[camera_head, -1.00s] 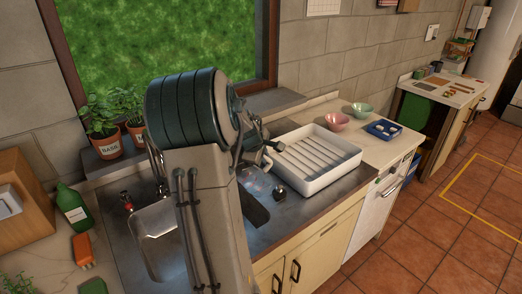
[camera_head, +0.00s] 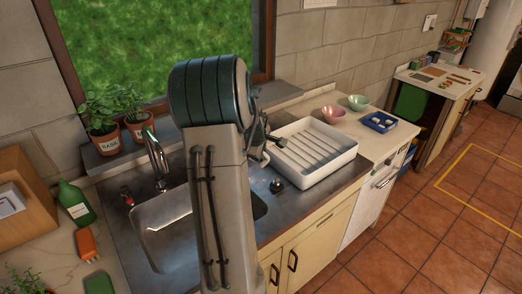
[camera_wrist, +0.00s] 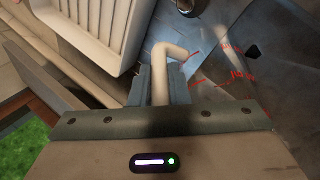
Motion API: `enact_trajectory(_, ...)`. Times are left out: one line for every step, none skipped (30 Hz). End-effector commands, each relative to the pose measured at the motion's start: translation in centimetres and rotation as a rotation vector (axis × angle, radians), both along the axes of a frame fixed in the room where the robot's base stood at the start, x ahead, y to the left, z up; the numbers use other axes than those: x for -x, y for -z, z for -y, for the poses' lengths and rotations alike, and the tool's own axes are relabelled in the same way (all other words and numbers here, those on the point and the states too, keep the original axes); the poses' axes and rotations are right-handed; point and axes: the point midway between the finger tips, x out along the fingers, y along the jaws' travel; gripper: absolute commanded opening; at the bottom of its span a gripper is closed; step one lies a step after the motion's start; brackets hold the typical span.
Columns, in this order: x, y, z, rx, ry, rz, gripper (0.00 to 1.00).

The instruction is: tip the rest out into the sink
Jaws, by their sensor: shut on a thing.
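My gripper (camera_wrist: 165,85) is shut on a cream, bent handle (camera_wrist: 168,53) in the wrist view. The handle seems to belong to a clear measuring jug with red marks (camera_wrist: 236,75), seen against the grey metal worktop. How full the jug is, I cannot tell. In the head view my arm hides the gripper and most of the jug. The steel sink (camera_head: 150,238) lies to the left of my arm, partly covered by it, with a tap (camera_head: 156,155) at its back edge. The jug is on the drying rack's side, to the right of the basin.
A white drying rack (camera_head: 345,158) stands close to the jug; it also shows in the wrist view (camera_wrist: 122,60). A dark round knob (camera_head: 277,186) sits on the worktop. A green bottle (camera_head: 75,203) and potted herbs (camera_head: 101,128) stand at left, bowls (camera_head: 333,113) at right.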

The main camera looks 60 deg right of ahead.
Motion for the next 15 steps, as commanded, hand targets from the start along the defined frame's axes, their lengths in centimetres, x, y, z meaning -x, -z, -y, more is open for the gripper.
enact_trajectory(0.00, 0.00, 0.01, 0.001, 0.000, 0.000, 0.00)
enact_trajectory(0.01, -0.01, 0.02, 0.000, 0.000, 0.000, 0.00)
enact_trajectory(0.05, -0.02, 0.05, -0.002, 0.001, 0.001, 0.00)
enact_trajectory(0.10, -0.01, 0.10, -0.007, 0.003, 0.004, 0.00)
enact_trajectory(0.15, 0.00, 0.14, -0.013, 0.004, 0.006, 0.00)
enact_trajectory(0.22, 0.05, 0.19, -0.024, 0.005, 0.010, 0.00)
enact_trajectory(0.29, 0.11, 0.25, -0.033, 0.005, 0.015, 0.00)
enact_trajectory(0.32, 0.19, 0.28, -0.044, 0.007, 0.020, 0.00)
enact_trajectory(0.36, 0.30, 0.31, -0.056, 0.007, 0.026, 0.00)
enact_trajectory(0.37, 0.36, 0.33, -0.066, 0.007, 0.031, 0.00)
enact_trajectory(0.38, 0.40, 0.36, -0.073, 0.006, 0.035, 0.00)
enact_trajectory(0.34, 0.47, 0.35, -0.081, 0.005, 0.041, 0.00)
enact_trajectory(0.33, 0.51, 0.36, -0.086, 0.005, 0.044, 0.00)
enact_trajectory(0.31, 0.56, 0.37, -0.089, 0.004, 0.047, 0.00)
enact_trajectory(0.27, 0.60, 0.35, -0.092, 0.003, 0.049, 0.00)
